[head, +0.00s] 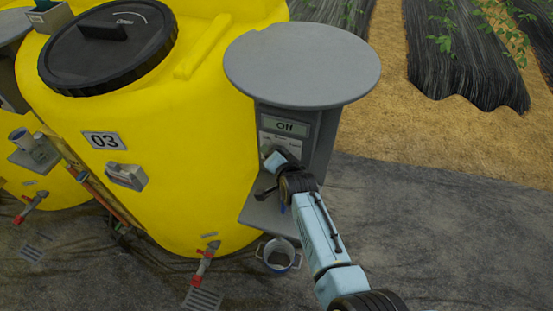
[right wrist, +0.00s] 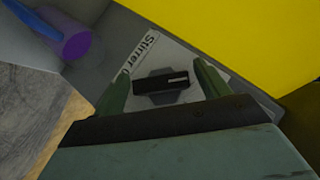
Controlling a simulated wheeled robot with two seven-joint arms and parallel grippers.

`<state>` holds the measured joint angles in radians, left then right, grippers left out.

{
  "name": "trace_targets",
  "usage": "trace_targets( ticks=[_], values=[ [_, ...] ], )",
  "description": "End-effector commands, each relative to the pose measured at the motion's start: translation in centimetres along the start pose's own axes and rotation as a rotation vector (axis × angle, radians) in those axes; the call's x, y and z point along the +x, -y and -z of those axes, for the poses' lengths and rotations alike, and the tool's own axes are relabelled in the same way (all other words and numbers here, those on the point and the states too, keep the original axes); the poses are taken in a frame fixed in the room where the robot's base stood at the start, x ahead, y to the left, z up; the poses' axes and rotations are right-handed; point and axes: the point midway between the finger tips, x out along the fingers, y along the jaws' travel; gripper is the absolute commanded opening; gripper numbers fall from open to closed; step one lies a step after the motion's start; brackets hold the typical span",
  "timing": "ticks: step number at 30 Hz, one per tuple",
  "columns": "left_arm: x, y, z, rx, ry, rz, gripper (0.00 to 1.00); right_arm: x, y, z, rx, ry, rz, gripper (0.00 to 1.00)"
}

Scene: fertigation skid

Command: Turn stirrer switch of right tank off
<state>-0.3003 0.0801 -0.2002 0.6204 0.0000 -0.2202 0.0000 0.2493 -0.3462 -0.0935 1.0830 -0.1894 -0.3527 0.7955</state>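The stirrer switch is a black bar-shaped knob (right wrist: 162,82) on a pale plate (right wrist: 150,48) lettered "Stirrer" in the right wrist view. My right gripper (right wrist: 163,86) is open, with one green finger on each side of the knob. Small gaps seem to show between fingers and knob. In the head view my right gripper (head: 273,160) is at the front of the grey control box (head: 323,135) beside the yellow tank (head: 190,130) marked 03, and covers the switch. The display (head: 286,127) above it reads "Off". My left gripper is not in view.
A round grey top (head: 302,65) overhangs the control box. Below are a small grey shelf (head: 262,212) and a bucket (head: 278,256) on the ground. A blue and purple object (right wrist: 75,45) is close by in the wrist view. Open ground lies to the right.

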Motion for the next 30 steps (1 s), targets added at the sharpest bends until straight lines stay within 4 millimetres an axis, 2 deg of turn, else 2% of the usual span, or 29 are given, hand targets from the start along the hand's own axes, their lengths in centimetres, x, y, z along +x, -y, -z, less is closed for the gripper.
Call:
trace_targets(
  ticks=[9, 14, 30],
  values=[
    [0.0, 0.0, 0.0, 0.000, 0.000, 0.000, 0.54, -0.1, 0.0, 0.0, 0.002, 0.000, 0.001, 0.77],
    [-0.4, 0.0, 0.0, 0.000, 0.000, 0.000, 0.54, -1.0, 0.0, 0.0, 0.003, -0.001, 0.001, 0.77],
    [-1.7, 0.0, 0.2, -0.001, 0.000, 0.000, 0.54, -9.2, 0.0, 0.0, 0.003, -0.001, 0.001, 0.77]
  ],
)
